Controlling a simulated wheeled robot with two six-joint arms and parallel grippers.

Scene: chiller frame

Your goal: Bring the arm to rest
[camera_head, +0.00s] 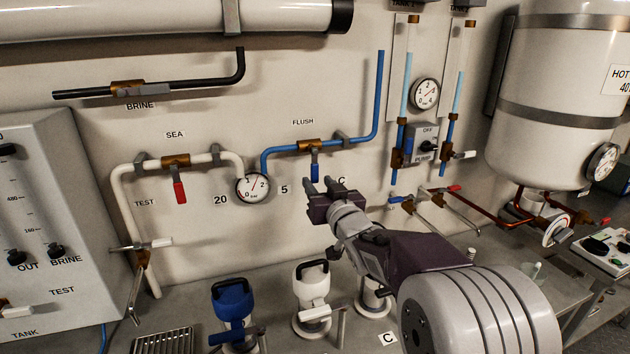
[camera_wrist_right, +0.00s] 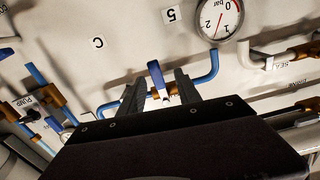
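My right gripper (camera_head: 319,185) is open, with a clear gap between its two dark fingers. It is in front of the wall panel, just below the blue handle (camera_head: 315,172) of the FLUSH valve in the head view. In the right wrist view the fingers of the right gripper (camera_wrist_right: 159,91) point at the wall, and the blue handle (camera_wrist_right: 156,76) shows between them. Nothing is seen held, and I cannot tell how far the handle is from the fingers. My left gripper is not in view.
A pressure gauge (camera_head: 252,188) and a red SEA handle (camera_head: 180,191) are on the wall to the left. Below stand a blue-topped coupling (camera_head: 233,300) and a white one (camera_head: 311,285). A large tank (camera_head: 555,90) fills the upper right.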

